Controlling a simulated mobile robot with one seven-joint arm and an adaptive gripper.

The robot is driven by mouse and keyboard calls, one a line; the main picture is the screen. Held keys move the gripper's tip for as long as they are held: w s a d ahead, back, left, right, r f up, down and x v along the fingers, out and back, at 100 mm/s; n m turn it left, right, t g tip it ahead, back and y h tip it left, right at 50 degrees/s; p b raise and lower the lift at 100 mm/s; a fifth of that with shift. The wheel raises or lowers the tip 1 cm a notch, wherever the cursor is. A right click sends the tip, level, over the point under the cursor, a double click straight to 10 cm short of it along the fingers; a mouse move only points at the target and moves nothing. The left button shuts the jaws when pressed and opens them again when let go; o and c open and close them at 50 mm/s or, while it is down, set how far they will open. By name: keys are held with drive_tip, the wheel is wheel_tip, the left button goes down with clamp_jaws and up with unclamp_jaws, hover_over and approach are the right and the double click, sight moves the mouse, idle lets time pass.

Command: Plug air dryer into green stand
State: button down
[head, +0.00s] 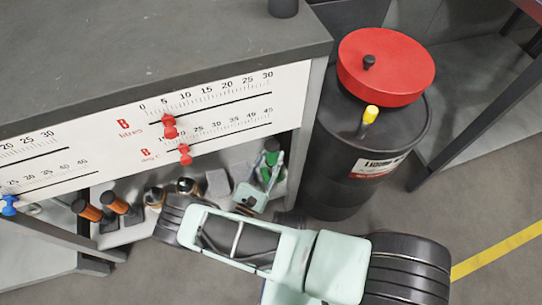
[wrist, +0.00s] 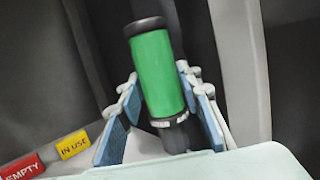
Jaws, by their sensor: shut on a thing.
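A green cylinder (wrist: 160,72) with a black cap and a pale ring near its lower end stands between the blue finger pads of my gripper (wrist: 165,118) in the wrist view. My gripper is shut on it, around its lower part. In the head view my gripper (head: 262,183) is at the right end of the shelf under the bench, with the green cylinder (head: 266,174) partly hidden by the fingers. I cannot tell whether this cylinder is the air dryer or part of the green stand. No separate stand or dryer can be made out.
Orange-handled tools (head: 116,203), shiny round fittings (head: 187,187) and a grey block (head: 217,182) sit left of my gripper. The scale panel (head: 215,115) with red sliders is above. A black barrel (head: 355,150) with a red lid stands right. EMPTY (wrist: 20,168) and IN USE (wrist: 73,145) labels show.

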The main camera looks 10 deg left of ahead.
sight(269, 166)
drive_tip(key=shift+f, duration=1.35)
drive_tip(key=c, duration=1.3)
unclamp_jaws()
drive_tip(key=v, duration=0.7)
drive_tip(key=shift+s+f, duration=0.15)
drive_tip(key=shift+s, duration=0.1)
